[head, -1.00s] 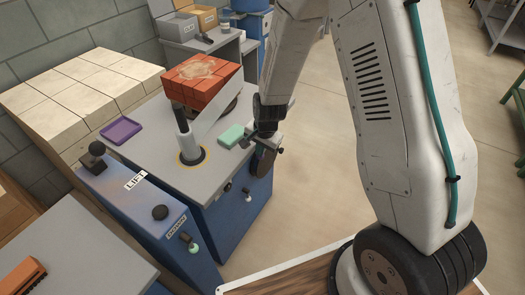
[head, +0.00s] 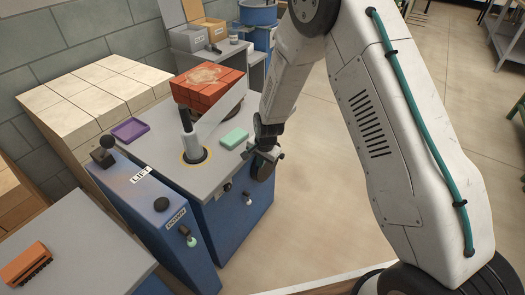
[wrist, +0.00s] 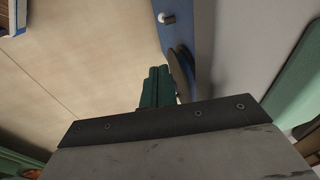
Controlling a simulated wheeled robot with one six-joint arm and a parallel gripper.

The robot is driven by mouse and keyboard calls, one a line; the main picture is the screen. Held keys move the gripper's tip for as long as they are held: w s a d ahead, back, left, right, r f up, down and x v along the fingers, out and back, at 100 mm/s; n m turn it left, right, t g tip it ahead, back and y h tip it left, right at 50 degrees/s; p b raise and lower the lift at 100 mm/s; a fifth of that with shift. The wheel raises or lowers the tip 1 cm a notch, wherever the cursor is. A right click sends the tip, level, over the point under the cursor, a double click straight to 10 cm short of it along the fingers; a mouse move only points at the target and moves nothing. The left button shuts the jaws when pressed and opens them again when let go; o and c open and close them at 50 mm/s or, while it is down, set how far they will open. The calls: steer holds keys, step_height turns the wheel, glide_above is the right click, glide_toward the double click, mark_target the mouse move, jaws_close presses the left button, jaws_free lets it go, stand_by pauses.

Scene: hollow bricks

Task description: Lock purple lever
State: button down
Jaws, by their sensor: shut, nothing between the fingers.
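No part that I can make out as a purple lever shows. The blue cabinet (head: 232,220) has small knobbed controls on its front, including a pale knob (head: 247,198), which also shows in the wrist view (wrist: 167,18). A dark disc (head: 263,171) stands at the cabinet's right front edge, and its edge shows in the wrist view (wrist: 183,66). My gripper (head: 267,156) is beside the cabinet's right edge, close to the disc. In the wrist view its green fingers (wrist: 157,86) are together and empty. Whether they touch the disc is unclear.
A LIFT/DOWN control box (head: 150,205) stands at left, with pale blocks (head: 95,93) behind. Floor (head: 320,200) on the right is clear.

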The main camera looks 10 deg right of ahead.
steer(key=shift+w+d+f, duration=0.2)
steer(key=shift+f, duration=0.15)
stand_by(0.3)
stand_by(0.9)
steer(key=s+a+r, duration=0.5)
steer(key=s+r, duration=0.4)
steer(key=shift+r, duration=0.25)
steer(key=shift+a, duration=0.1)
